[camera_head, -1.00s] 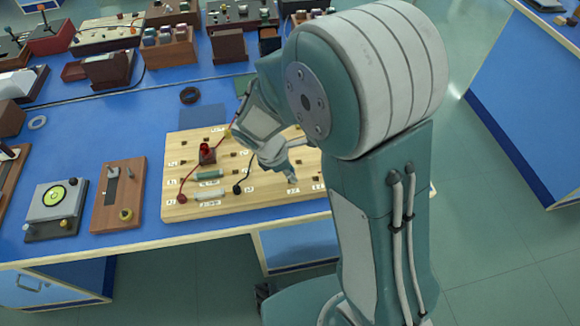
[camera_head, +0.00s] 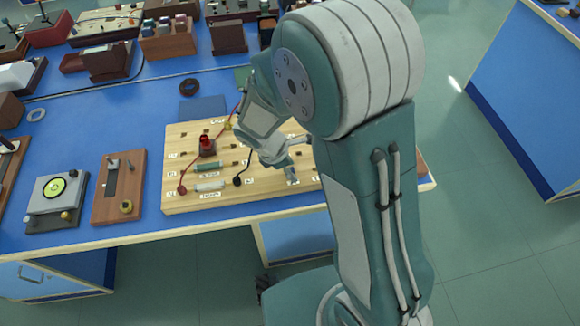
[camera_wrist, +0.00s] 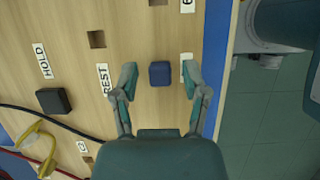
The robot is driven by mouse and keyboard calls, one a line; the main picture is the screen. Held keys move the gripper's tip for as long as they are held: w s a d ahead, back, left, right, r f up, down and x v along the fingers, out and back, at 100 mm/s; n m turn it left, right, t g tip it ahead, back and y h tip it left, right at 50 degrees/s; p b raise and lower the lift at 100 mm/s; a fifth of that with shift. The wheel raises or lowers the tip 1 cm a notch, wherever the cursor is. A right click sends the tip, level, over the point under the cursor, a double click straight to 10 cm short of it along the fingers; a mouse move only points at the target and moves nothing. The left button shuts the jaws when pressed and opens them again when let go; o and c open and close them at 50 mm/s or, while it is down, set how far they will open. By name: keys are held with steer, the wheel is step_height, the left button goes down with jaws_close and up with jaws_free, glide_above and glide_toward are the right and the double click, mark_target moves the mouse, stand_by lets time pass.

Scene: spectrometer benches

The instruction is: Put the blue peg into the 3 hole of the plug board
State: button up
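The blue peg (camera_wrist: 160,73) shows its square top in the wrist view, at the plug board beside the REST label. My gripper (camera_wrist: 159,77) is open, with one finger on each side of the peg and a small gap on both sides. An empty square hole (camera_wrist: 96,39) shows near the peg. I cannot read a 3 label in either view.
A dark block (camera_wrist: 53,101) sits by the HOLD label. A black cable (camera_wrist: 50,119) and a yellow-handled part are close by. The board also bears a red-topped block (camera_head: 206,145) and leads. The bench edge is just beyond the right finger.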

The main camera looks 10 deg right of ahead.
stand_by(0.3)
steer(key=v, duration=1.2)
steer(key=s+d+r+m+t+y, duration=0.4)
steer(key=s+d+r+m, duration=0.7)
steer(key=m, duration=0.7)
steer(key=s+r+t, duration=0.1)
steer(key=s+r, duration=0.1)
steer(key=s, duration=0.1)
steer(key=shift+t+y, duration=0.3)
